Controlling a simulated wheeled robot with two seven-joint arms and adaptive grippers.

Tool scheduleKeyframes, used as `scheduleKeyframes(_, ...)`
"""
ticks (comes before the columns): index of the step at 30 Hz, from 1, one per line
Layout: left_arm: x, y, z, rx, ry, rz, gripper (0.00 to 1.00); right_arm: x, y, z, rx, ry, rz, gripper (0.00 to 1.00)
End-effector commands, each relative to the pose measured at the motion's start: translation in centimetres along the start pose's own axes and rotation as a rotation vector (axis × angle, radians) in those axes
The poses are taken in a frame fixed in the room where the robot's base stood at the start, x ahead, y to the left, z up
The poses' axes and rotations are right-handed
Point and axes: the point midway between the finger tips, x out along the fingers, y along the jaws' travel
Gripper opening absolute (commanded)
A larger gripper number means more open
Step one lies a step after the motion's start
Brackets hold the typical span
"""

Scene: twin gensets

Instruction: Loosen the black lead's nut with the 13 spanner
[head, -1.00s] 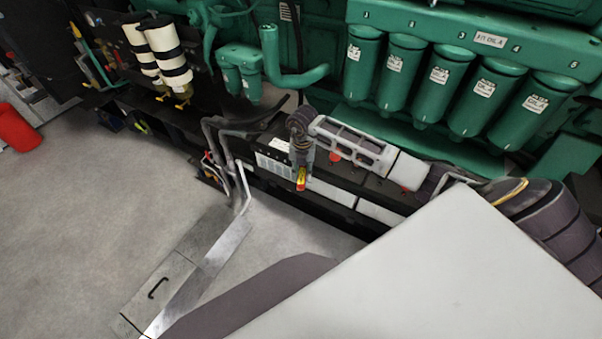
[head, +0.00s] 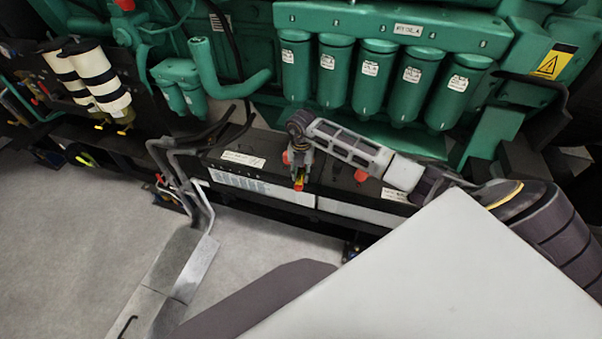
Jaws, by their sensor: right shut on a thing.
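My right gripper (head: 299,178) hangs fingers-down over the front edge of the dark batteries. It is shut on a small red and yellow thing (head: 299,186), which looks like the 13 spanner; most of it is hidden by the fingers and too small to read. The left battery (head: 240,181) has a white front panel; another battery (head: 370,214) stands to its right. A black lead (head: 222,127) curves down behind the left battery's end. Its nut is too small to make out.
Red caps (head: 361,176) sit on the battery tops. Green filters (head: 378,85) and the green engine rise behind. Grey floor (head: 70,230) is open at the front left.

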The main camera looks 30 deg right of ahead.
Motion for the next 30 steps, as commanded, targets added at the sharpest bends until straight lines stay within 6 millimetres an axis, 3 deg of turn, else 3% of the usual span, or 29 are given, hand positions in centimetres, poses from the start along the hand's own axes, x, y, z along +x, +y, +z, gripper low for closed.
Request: scheduleKeyframes(30,0.07,-0.32,0.16,0.001,-0.002,-0.003,0.63,0.1,0.4,0.6,0.115,0.0,0.0,0.0)
